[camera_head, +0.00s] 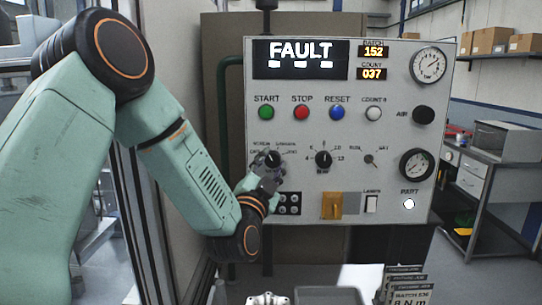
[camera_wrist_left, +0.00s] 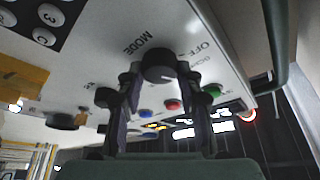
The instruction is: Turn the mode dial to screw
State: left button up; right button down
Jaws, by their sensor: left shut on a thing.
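The black mode dial (camera_head: 273,158) is at the left of the grey control panel (camera_head: 340,90), under the green START button. In the wrist view, the dial (camera_wrist_left: 158,64) sits between the two fingers of my left gripper (camera_wrist_left: 157,74), with MODE and OFF printed beside it. My left gripper (camera_head: 269,169) reaches it from below left in the head view and is shut on it. A short pale mark shows on the dial's face, but I cannot tell for sure which label it points at. The small labels around the dial are partly blurred.
A second black knob (camera_head: 323,159) and a small key switch (camera_head: 369,159) are to the right. A keypad (camera_head: 289,203) is close below the gripper, with a yellow-brown flap (camera_head: 333,205) beside it. The display (camera_head: 300,58) reads FAULT. Cards (camera_head: 405,285) stand at the bottom.

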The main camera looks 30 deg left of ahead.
pick_arm(q)
jog(key=shift+r+m+p, duration=0.15)
jog(key=shift+m+p, duration=0.15)
jog(key=shift+m, duration=0.2)
jog(key=o, duration=1.2)
jog(key=v, duration=1.2)
jog(key=shift+s+a, duration=0.1)
